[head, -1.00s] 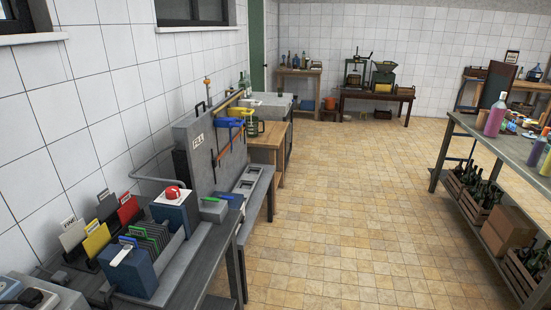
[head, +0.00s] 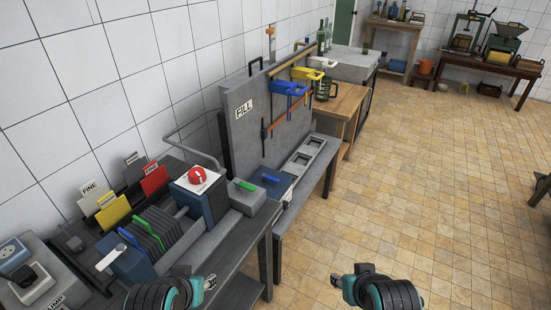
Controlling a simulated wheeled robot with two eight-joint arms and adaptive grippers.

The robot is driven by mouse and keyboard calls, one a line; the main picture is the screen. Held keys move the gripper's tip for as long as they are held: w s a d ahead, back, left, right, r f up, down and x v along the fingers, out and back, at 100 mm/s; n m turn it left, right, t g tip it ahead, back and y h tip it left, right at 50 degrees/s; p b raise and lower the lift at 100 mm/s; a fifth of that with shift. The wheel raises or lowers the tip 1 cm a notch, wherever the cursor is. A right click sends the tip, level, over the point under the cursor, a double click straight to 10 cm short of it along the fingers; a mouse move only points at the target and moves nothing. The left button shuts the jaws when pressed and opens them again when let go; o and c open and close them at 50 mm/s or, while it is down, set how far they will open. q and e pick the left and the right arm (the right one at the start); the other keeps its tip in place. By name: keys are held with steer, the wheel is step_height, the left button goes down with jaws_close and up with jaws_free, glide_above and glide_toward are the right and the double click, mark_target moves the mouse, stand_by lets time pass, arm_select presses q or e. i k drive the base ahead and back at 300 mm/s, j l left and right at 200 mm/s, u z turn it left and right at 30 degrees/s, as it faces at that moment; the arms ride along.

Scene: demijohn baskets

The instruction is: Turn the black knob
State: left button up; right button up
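A black knob (head: 22,276) sits on a white plate on the grey box marked "PUMP" (head: 62,292), at the lower left of the head view. My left gripper (head: 209,282) is at the bottom of the view, well to the right of the knob and apart from it. My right gripper (head: 336,281) is further right, over the floor area. Both grippers seem to touch nothing. Their fingers are too small and foreshortened to tell whether they are open or shut.
A blue socket (head: 10,250) is beside the knob. The filter unit with a red knob (head: 197,175) and a blue end block with a white handle (head: 130,262) stands between my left gripper and the knob. A tall grey "FILL" panel (head: 245,125) rises behind.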

mark_target(286, 204)
steer(key=i+l, duration=0.15)
steer(key=l, duration=0.25)
steer(key=i+l+u, duration=0.1)
steer(key=l, duration=0.3)
steer(key=i+l, duration=0.2)
steer(key=l, duration=0.2)
steer(key=i+l+u, duration=0.1)
steer(key=l, duration=0.3)
steer(key=i+l, duration=0.2)
steer(key=l, duration=0.2)
steer(key=u, duration=0.05)
